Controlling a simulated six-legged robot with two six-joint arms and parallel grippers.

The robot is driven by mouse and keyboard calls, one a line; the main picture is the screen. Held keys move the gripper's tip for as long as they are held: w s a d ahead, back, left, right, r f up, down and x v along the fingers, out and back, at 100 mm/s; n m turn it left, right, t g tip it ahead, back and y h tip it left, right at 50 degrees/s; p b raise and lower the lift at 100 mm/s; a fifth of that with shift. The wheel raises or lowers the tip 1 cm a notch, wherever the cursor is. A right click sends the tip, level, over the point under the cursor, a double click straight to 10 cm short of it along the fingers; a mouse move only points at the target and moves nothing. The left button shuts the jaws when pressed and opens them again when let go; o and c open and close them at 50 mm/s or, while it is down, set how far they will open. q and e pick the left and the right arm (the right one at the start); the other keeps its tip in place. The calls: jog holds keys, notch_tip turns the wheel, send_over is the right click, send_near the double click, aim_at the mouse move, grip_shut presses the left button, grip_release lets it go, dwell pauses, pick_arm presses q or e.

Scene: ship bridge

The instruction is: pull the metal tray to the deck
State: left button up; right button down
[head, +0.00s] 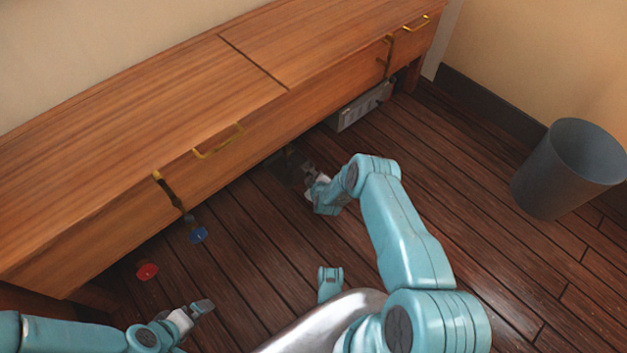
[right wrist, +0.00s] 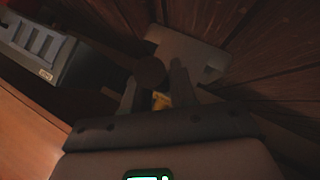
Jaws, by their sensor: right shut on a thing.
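A dark, flat metal tray (head: 286,166) lies low at the front edge of the wooden bench, partly under it. My right gripper (head: 311,177) is down at the tray's near side and is shut on it. The exact grip point is small and dark in the head view. In the right wrist view, the two fingers (right wrist: 156,92) stand close around a dark piece, with a small yellow bit between them. A grey plate (right wrist: 185,48) shows beyond the fingers; I cannot tell if it is part of the tray. My left gripper (head: 196,311) is empty above the deck at lower left.
The wooden bench (head: 150,110) with yellow handles runs along the wall. A grey metal box (head: 361,107) is under its right part. A blue knob (head: 198,235) and a red knob (head: 147,270) show at left. A grey bin (head: 560,180) stands at right. The plank deck between is clear.

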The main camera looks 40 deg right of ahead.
dwell(0.3)
jog(key=c, duration=0.8)
grip_release()
